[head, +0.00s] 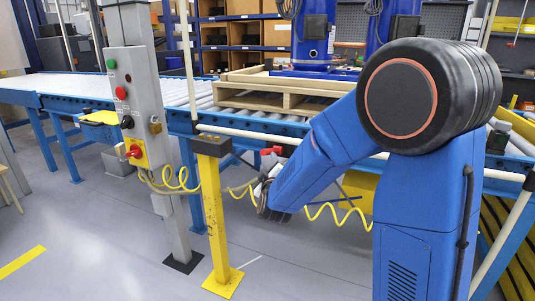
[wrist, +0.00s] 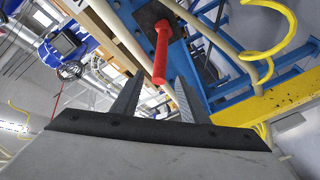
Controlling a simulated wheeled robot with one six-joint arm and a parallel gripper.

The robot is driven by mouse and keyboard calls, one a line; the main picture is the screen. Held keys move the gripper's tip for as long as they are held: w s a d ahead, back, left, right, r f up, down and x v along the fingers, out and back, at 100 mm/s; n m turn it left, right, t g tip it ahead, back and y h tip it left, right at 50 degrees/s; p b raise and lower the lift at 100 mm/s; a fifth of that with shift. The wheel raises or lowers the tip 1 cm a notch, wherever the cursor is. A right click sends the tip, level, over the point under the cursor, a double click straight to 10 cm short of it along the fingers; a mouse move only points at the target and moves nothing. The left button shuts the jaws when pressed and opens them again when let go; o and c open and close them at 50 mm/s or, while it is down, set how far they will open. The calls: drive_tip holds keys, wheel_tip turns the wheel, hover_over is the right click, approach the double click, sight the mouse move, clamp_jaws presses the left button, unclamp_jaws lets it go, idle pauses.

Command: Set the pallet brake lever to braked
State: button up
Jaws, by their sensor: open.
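The red brake lever (wrist: 160,52) shows in the wrist view, fixed to a dark plate (wrist: 146,18) on a blue frame. Its free end points toward my gripper (wrist: 160,82). The two grey fingers are apart, one on each side of the lever's end in the picture. I cannot tell whether they touch it. In the head view a small red part, apparently the lever (head: 271,151), shows at the conveyor's front edge, just above my gripper (head: 266,172). My arm partly hides this area, and the fingers are hard to make out there.
A yellow post (head: 212,215) and a grey control column (head: 140,120) with buttons stand left of my arm. Yellow coiled hose (head: 178,180) hangs between them. A wooden pallet (head: 265,101) with blue compressors (head: 313,35) rests on the roller conveyor (head: 190,92).

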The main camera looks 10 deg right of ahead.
sight(267, 152)
drive_tip(key=w, duration=0.3)
drive_tip(key=w+d, duration=0.1)
drive_tip(key=w, duration=0.5)
drive_tip(key=shift+w+d, duration=0.2)
drive_tip(key=shift+w, duration=0.15)
clamp_jaws()
